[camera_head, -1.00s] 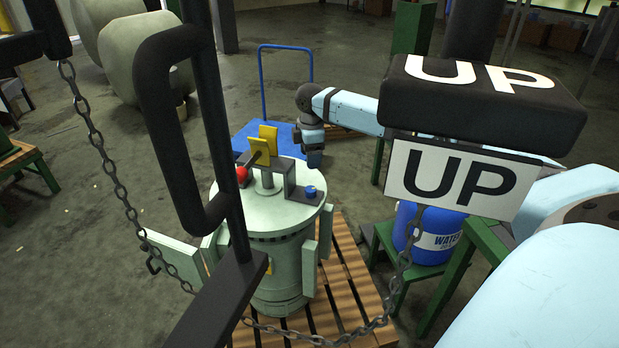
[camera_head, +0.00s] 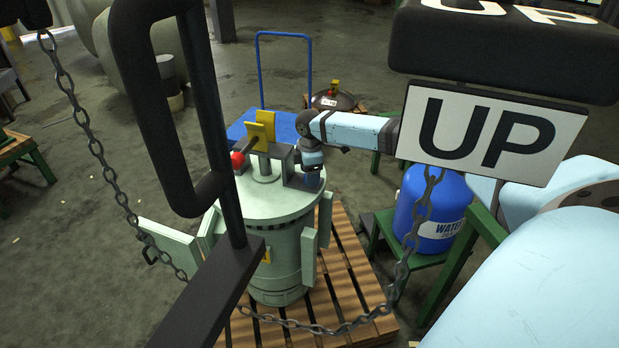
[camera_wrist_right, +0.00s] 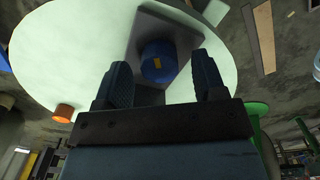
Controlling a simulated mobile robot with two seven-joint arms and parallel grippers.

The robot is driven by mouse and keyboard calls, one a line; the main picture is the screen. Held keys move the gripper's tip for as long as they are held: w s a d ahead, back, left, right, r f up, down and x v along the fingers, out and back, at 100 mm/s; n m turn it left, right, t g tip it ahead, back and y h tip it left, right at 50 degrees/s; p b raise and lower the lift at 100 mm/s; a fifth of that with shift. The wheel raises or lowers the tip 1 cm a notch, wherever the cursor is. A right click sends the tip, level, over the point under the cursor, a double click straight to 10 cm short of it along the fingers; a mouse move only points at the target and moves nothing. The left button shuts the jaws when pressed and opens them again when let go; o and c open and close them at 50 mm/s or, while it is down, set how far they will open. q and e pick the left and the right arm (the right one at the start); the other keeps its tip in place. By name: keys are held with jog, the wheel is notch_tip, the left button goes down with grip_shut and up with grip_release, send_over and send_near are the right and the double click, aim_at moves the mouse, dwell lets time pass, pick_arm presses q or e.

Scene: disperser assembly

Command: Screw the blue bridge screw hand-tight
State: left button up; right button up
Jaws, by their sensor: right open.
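The blue bridge screw (camera_wrist_right: 158,62) shows in the right wrist view as a round blue knob with a small yellow mark, on the grey bridge (camera_wrist_right: 188,40). In the head view the bridge (camera_head: 288,163) stands on the pale green drum lid (camera_head: 262,202), and the blue screw (camera_head: 313,181) is partly covered by my gripper. My right gripper (camera_head: 311,165) points down just above it. In the wrist view its fingers (camera_wrist_right: 163,82) are apart, with the screw seen between and just beyond their tips. Whether they touch it I cannot tell. My left gripper is not in view.
A yellow plate handle (camera_head: 258,137) and a red knob (camera_head: 237,159) stand left of the screw. The drum is on a wooden pallet (camera_head: 345,270). A blue water barrel (camera_head: 430,212) is at right. Black bars, a chain (camera_head: 95,150) and an UP sign (camera_head: 490,135) cross the foreground.

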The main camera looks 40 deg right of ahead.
jog(key=shift+f, duration=0.5)
